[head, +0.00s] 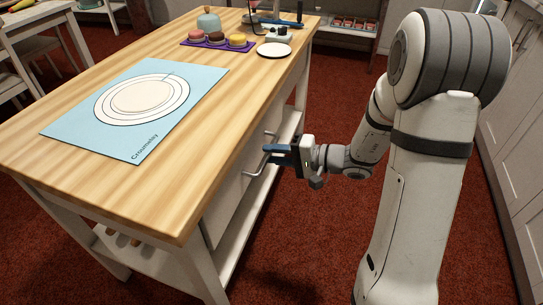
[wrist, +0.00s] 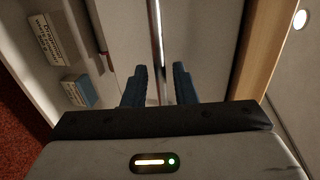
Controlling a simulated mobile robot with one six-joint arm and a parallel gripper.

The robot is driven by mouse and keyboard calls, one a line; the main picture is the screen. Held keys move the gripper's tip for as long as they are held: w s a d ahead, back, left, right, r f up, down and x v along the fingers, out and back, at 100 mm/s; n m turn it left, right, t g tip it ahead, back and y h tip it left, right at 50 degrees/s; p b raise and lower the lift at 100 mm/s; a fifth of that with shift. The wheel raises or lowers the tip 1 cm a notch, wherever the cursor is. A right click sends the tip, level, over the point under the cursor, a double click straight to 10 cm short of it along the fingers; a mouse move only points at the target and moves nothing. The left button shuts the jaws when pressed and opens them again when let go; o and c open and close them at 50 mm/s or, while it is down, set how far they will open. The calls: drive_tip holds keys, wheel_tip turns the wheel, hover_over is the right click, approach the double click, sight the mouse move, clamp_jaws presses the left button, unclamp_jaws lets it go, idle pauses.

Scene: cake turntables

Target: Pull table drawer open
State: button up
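The table (head: 160,200) has a light wooden top and a white frame. Its white drawer front (head: 225,195) is on the side facing my arm, with a metal bar handle (head: 258,166). My gripper (head: 272,153) is at the handle, with its blue fingers pointing at the drawer front and covering the handle's middle. In the wrist view, the two fingers (wrist: 160,80) stand apart, with the thin handle bar (wrist: 157,25) running between them. I see a gap on each side of the bar. Whether the drawer is fully closed is hard to tell.
On the tabletop lie a blue mat (head: 75,125) with a plate outline, a purple tray (head: 217,43) with several small cakes, and a white plate (head: 274,50). White cabinets (head: 515,130) stand at the right. The red floor (head: 300,240) beside the table is clear.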

drive_tip(key=shift+x, duration=0.8)
drive_tip(key=shift+c, duration=0.5)
clamp_jaws()
